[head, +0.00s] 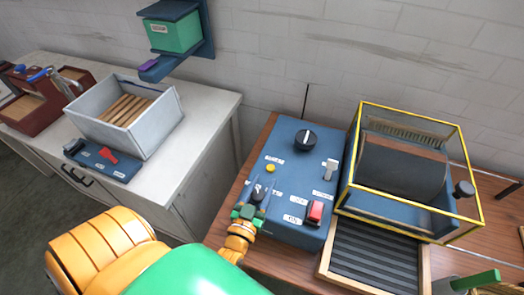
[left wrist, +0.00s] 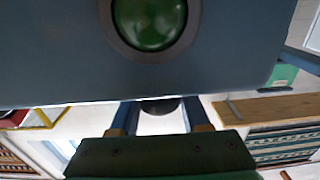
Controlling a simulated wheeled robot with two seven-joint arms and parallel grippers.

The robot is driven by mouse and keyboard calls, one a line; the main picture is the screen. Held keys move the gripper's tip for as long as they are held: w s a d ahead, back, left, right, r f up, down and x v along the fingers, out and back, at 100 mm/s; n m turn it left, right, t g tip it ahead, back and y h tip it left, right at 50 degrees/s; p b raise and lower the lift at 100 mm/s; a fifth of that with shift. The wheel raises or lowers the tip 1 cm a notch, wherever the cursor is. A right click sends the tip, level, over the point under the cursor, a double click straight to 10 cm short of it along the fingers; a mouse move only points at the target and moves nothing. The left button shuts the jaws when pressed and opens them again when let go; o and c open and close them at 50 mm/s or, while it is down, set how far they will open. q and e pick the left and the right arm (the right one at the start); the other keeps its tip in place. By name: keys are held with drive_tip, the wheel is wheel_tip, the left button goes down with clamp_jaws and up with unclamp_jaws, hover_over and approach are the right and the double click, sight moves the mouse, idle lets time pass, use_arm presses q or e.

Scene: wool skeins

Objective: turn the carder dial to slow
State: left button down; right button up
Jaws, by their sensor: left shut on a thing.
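A blue control box (head: 300,178) stands on the brown table, with a large black dial (head: 305,139) near its back edge. A smaller black knob (head: 257,193) sits at its front left. My left gripper (head: 258,197) reaches over the box from the front, its fingers shut around this knob. In the left wrist view, a dark rounded piece (left wrist: 160,104) shows between the fingers. The labels are too small or covered to read surely, so I cannot tell either dial's setting.
The box also bears a yellow button (head: 271,168), a pale lever (head: 331,168) and a red rocker switch (head: 315,212). A yellow-framed case (head: 462,140) with a dark drum stands at right, behind a ridged tray (head: 425,270). A grey bin (head: 160,125) stands left.

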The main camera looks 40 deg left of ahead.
use_arm(q)
drive_tip(key=shift+f, duration=0.1)
drive_tip(key=shift+c, duration=1.9)
unclamp_jaws()
